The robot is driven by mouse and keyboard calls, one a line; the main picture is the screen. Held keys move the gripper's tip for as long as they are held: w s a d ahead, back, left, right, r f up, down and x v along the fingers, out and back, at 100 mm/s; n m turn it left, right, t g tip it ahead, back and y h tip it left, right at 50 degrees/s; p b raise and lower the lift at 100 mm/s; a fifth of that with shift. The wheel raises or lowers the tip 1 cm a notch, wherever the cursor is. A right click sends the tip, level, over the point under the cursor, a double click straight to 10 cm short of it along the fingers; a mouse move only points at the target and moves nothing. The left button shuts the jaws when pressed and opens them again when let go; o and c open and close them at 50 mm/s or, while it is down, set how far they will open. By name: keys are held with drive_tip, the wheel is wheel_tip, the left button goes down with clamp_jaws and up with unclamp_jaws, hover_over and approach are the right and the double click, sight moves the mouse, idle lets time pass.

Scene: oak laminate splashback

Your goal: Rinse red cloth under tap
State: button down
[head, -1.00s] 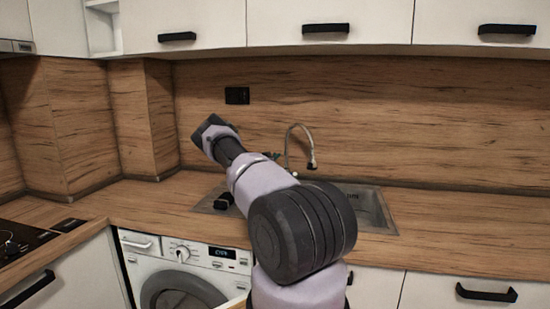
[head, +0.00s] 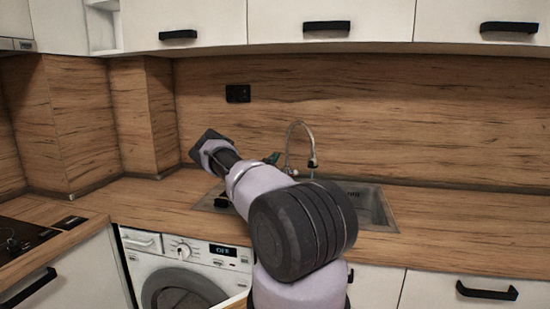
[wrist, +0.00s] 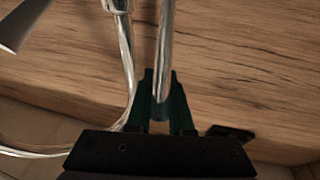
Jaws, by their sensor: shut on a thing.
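The chrome tap (head: 291,138) stands behind the sink, its curved spout ending in a dark nozzle over the basin. In the wrist view, the dark teal fingers of my gripper (wrist: 162,100) are closed around a chrome tube of the tap (wrist: 167,45). The exact contact is partly hidden by the fingers. In the head view, a teal fingertip of my gripper (head: 272,158) shows beside the tap's lower part; my arm covers the rest. The sink (head: 370,205) is partly hidden behind my arm. I see no red cloth and no water stream in either view.
The wooden countertop (head: 460,218) is clear right of the sink. A small black item (head: 222,202) is at the sink's left edge. A washing machine (head: 205,262) stands below, with a hob (head: 25,235) at far left. The splashback (head: 420,130) rises close behind the tap.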

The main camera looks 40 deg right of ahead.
drive_tip(key=shift+f, duration=0.1)
drive_tip(key=c, duration=0.8)
unclamp_jaws()
drive_tip(key=shift+s+a, duration=0.1)
drive_tip(key=shift+a, duration=0.2)
drive_tip(key=s+a, duration=0.2)
drive_tip(key=a, duration=0.1)
drive_tip(key=s+a, duration=0.2)
drive_tip(key=a, duration=0.2)
drive_tip(key=s+a, duration=0.2)
drive_tip(key=a, duration=0.2)
drive_tip(key=shift+f, duration=0.1)
